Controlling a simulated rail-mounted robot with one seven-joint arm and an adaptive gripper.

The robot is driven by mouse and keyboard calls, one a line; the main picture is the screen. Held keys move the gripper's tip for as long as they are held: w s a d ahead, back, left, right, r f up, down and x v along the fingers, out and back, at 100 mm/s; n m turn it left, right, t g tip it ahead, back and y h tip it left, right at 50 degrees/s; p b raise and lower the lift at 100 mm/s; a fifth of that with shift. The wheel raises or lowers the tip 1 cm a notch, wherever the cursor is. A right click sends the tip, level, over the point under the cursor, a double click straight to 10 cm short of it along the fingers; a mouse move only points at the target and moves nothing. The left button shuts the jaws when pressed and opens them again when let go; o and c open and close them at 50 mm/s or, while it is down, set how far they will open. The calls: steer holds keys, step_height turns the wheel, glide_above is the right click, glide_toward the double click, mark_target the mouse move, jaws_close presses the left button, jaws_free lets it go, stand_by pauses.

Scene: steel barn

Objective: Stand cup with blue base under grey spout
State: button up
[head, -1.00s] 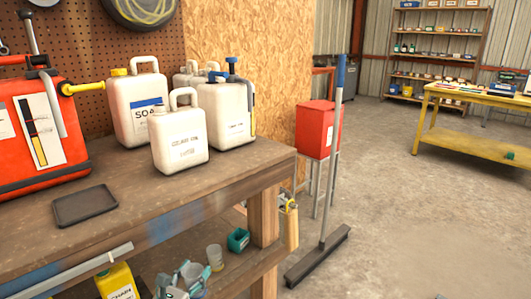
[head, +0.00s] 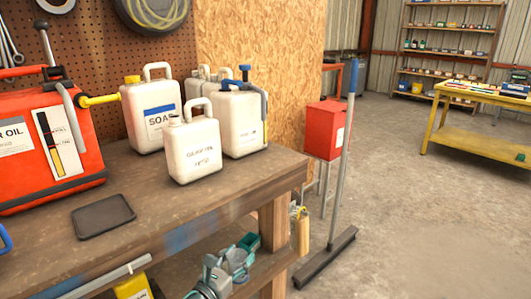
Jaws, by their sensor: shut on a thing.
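My gripper (head: 232,264) is low at the front of the lower shelf, below the bench top. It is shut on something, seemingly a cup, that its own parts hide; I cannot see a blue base. A grey spout (head: 68,110) curves down the front of the red oil can (head: 85,140) at the left. Another grey spout (head: 263,103) hangs from a blue pump on the white container (head: 240,125) at the back. I cannot tell which spout is meant.
A dark flat tray (head: 103,215) lies on the bench top (head: 170,210). White jugs, one marked soap (head: 150,117) and one in front (head: 193,150), stand behind it. A broom (head: 340,170) stands to the right.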

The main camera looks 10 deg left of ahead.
step_height(320, 180, up, 21)
steer(key=p, duration=1.9)
steer(key=a+r+n+t+y, duration=0.1)
steer(key=a+r+n+y, duration=0.2)
steer(key=a, duration=0.4)
steer(key=shift+s+a+r+n+y, duration=0.35)
steer(key=shift+r+y, duration=0.55)
steer(key=shift+y, duration=0.3)
steer(key=shift+w, duration=0.1)
